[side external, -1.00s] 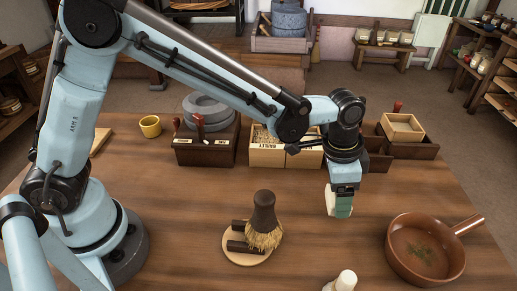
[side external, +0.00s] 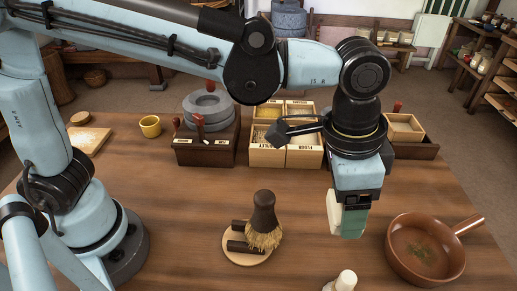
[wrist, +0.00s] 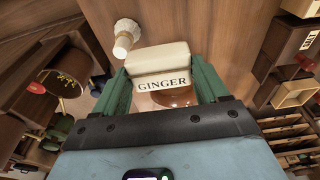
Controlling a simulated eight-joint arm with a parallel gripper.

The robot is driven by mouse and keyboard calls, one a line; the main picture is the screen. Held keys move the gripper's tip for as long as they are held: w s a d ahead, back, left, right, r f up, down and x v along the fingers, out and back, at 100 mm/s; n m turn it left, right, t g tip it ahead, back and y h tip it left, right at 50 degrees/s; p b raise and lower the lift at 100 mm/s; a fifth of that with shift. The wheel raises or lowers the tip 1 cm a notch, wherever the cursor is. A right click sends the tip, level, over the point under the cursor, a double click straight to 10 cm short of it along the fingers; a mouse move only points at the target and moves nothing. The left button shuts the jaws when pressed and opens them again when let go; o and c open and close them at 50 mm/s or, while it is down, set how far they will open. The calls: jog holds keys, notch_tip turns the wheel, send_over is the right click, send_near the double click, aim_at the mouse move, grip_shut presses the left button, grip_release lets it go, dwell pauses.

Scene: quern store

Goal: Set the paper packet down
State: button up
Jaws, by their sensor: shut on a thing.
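The paper packet is pale cream with the word GINGER on it. In the wrist view the packet (wrist: 157,60) sits between the two green fingers of my gripper (wrist: 162,78), which is shut on it. In the side view my gripper (side external: 347,217) points down over the wooden table (side external: 180,215), left of the brown pan. A pale edge of the packet (side external: 333,213) shows beside the green finger there. The packet appears to be above the tabletop; I cannot tell the exact gap.
The brown pan (side external: 410,265) with its handle stands close on the right. A brush (side external: 263,222) rests on a round board to the left. A white knobbed object (side external: 341,281) stands in front. Labelled boxes (side external: 268,153) line the back. The table between brush and gripper is clear.

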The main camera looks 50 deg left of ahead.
notch_tip(320, 180, up, 2)
jog(key=shift+r, duration=0.1)
jog(key=s+a+r+n+y, duration=0.15)
jog(key=a+n, duration=0.45)
jog(key=a, duration=0.9)
jog(key=s+a+n, duration=0.3)
jog(key=a+n, duration=0.4)
jog(key=a, duration=0.9)
jog(key=s+a+f+n, duration=0.2)
jog(key=s+a+n, duration=0.3)
jog(key=s+a, duration=0.15)
jog(key=shift+y, duration=0.45)
jog(key=s+a+f, duration=0.1)
jog(key=a+f, duration=0.2)
jog(key=f, duration=0.1)
jog(key=s+a+f, duration=0.2)
jog(key=a+f, duration=0.1)
jog(key=a, duration=0.1)
jog(key=s+a+f, duration=0.1)
jog(key=a+f, duration=0.2)
jog(key=f, duration=0.1)
jog(key=shift+s+a+f, duration=0.15)
jog(key=shift+f, duration=2.2)
jog(key=shift+f, duration=0.15)
